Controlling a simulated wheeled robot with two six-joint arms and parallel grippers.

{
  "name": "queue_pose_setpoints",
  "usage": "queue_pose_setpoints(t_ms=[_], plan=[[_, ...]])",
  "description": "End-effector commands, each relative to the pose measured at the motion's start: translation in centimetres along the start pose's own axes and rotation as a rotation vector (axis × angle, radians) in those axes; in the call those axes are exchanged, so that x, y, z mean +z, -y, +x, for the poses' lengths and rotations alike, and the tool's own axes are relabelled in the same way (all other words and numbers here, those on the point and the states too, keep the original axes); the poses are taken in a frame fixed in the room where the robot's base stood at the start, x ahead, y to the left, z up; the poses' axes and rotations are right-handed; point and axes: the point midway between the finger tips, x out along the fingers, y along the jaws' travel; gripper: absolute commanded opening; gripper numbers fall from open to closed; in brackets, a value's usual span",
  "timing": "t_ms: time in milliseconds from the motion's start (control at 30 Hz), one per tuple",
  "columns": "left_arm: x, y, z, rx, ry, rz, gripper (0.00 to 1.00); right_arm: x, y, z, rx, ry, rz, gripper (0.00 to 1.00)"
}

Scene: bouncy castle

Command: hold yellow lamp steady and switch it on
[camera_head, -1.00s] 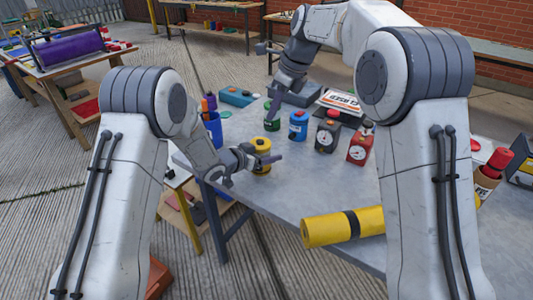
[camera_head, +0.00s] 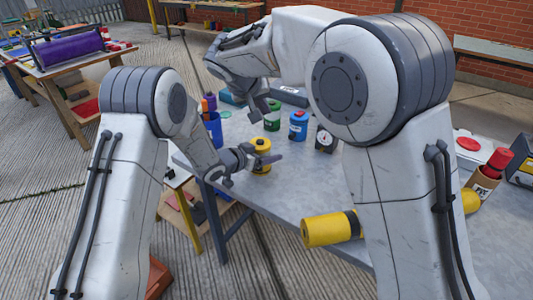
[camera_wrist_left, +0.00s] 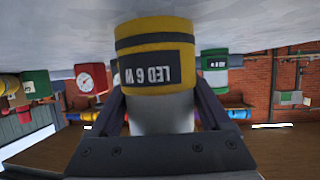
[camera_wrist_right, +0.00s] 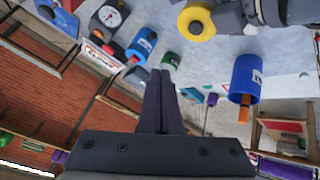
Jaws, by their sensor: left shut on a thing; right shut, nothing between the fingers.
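The yellow lamp (camera_head: 262,145) stands near the table's left edge, with a dark knob on top. In the left wrist view the lamp (camera_wrist_left: 155,50) shows its dark "LED 6 W" label upside down and a pale lower part between my fingers. My left gripper (camera_head: 264,160) is shut on the lamp from the side. In the right wrist view the yellow ring top and dark button of the lamp (camera_wrist_right: 196,20) show beside my left gripper. My right gripper (camera_wrist_right: 160,78) is shut and empty, above the table; in the head view it (camera_head: 261,112) hangs just above and behind the lamp.
A green can (camera_head: 273,120), a blue can (camera_head: 298,126) and a black dial box (camera_head: 325,138) stand right of the lamp. A blue cup (camera_head: 213,130) with pens stands left. A yellow roll (camera_head: 330,229) lies at the front edge. The table's middle (camera_head: 300,180) is clear.

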Motion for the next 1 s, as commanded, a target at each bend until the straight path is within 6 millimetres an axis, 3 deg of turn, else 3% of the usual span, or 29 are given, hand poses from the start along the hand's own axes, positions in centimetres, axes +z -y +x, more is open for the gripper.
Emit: queue_pose_setpoints(t_ms=[100, 233, 800, 1000], plan=[[-0.1, 0.0, 0.0, 0.000, -0.002, 0.001, 0.00, -0.6, 0.8, -0.7, 0.020, -0.062, -0.186, 0.00], [-0.1, 0.0, 0.0, 0.000, -0.002, 0.001, 0.00, -0.8, 1.1, -0.8, 0.033, -0.090, -0.274, 0.00], [-0.1, 0.0, 0.0, 0.000, -0.002, 0.001, 0.00, 3.0, 3.4, 4.4, 0.035, -0.090, -0.281, 0.00], [-0.1, 0.0, 0.0, 0.000, -0.002, 0.001, 0.00, 3.8, 3.8, 5.5, 0.035, -0.091, -0.279, 0.00]])
